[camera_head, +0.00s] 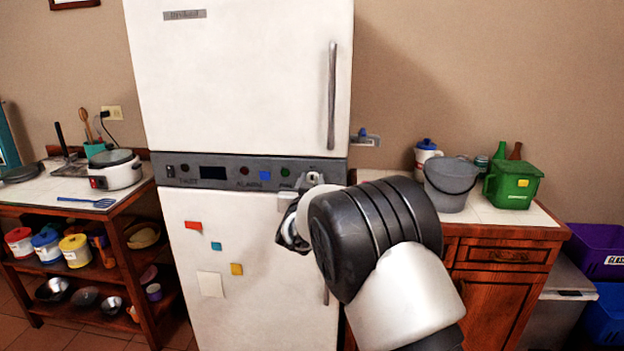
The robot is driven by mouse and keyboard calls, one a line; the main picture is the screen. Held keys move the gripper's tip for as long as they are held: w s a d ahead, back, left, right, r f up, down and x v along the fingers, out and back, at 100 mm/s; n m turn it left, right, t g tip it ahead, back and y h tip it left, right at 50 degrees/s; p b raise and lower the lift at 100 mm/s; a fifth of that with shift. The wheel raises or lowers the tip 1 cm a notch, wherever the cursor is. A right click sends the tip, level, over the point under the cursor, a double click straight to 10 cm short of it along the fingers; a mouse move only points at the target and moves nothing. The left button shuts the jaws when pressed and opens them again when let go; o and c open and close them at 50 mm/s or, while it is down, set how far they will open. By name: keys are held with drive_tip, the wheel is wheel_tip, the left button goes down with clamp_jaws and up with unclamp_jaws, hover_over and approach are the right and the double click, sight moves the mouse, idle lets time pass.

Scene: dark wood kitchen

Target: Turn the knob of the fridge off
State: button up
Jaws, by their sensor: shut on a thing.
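The white fridge (245,75) stands in the middle, with a grey control panel (222,172) across it between the upper and lower doors. The panel has a dark display, small round buttons and a blue square. The fridge knob (314,178) is near the panel's right end, partly hidden by my gripper. My gripper (303,188) is at the knob and shut on it. My black and white arm comes from the lower right and covers much of the hand, so the fingertips are hard to see. The knob's exact turn cannot be read.
A counter (510,213) on the right holds a grey bucket (451,185) and a green box (513,184). A shelf table (60,190) on the left holds a rice cooker (115,170). A vertical handle (332,95) sticks out from the upper door, above my gripper.

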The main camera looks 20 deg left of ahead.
drive_tip(key=shift+n, duration=0.4)
drive_tip(key=o, duration=1)
drive_tip(key=v, duration=1.7)
drive_tip(key=shift+s, duration=0.25)
